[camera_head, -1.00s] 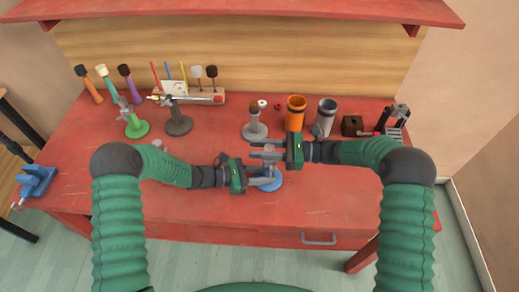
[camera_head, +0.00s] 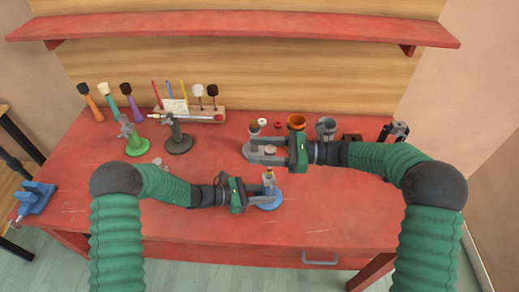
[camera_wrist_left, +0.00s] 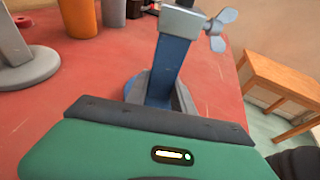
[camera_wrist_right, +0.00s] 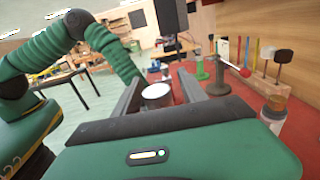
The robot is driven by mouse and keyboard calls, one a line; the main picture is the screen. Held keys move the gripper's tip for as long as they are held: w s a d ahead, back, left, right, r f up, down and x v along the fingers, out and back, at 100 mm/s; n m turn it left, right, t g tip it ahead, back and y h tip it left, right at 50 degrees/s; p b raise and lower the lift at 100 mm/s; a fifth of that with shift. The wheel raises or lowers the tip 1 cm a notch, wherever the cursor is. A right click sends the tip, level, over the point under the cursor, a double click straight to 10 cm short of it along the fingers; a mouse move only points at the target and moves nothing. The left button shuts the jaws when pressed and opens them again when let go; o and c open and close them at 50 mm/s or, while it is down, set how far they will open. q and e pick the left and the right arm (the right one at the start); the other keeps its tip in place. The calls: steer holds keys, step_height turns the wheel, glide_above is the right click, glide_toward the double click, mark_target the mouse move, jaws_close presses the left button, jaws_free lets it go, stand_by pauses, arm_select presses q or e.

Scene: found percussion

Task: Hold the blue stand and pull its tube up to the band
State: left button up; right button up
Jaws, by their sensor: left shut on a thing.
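The blue stand has a round blue base (camera_head: 268,200) near the table's front. In the left wrist view its blue column (camera_wrist_left: 170,68) rises to a grey collar (camera_wrist_left: 180,20) with a wing screw (camera_wrist_left: 219,30). My left gripper (camera_head: 257,194) is shut on the column, low above the base. The stand's tube (camera_head: 269,174) shows a yellowish stretch above the collar. My right gripper (camera_head: 270,150) is open around the tube's pale round top (camera_wrist_right: 157,91), with small gaps beside it in the right wrist view. The fingers hide part of the tube.
Green (camera_head: 136,147) and dark (camera_head: 178,143) stands are at the left. The front right of the table is clear.

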arm_select(q)
steer(key=shift+f, duration=0.1)
arm_select(e)
steer(key=d, duration=1.2)
arm_select(q)
steer(key=o, duration=1)
steer(key=shift+o, duration=0.2)
